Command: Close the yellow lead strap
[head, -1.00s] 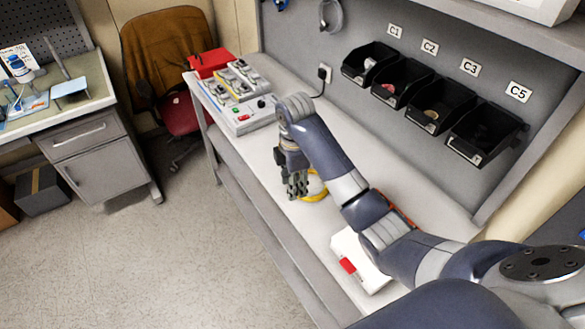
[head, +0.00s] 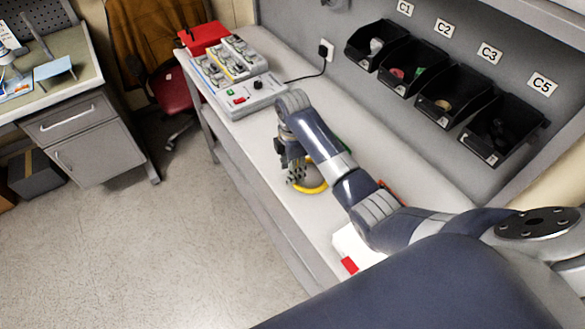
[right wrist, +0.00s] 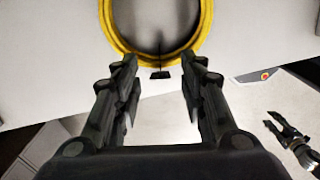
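The yellow lead (head: 318,188) lies coiled as a ring on the bench, partly hidden behind my right gripper (head: 296,175). In the right wrist view the coil (right wrist: 113,35) is ahead of the fingertips. A small black strap (right wrist: 160,74) sits at the coil's near edge, with a thin dark piece rising from it; I cannot tell how its ends lie. My right gripper (right wrist: 158,65) is open, with its fingers apart on either side of the strap and nothing held. A dark gripper-like part, apparently my left gripper (right wrist: 278,122), shows at lower right; its opening is unclear.
A white box with a red part (head: 349,265) is nearer. Black bins (head: 455,95) hang on the back panel. A red chair (head: 175,88) stands beyond.

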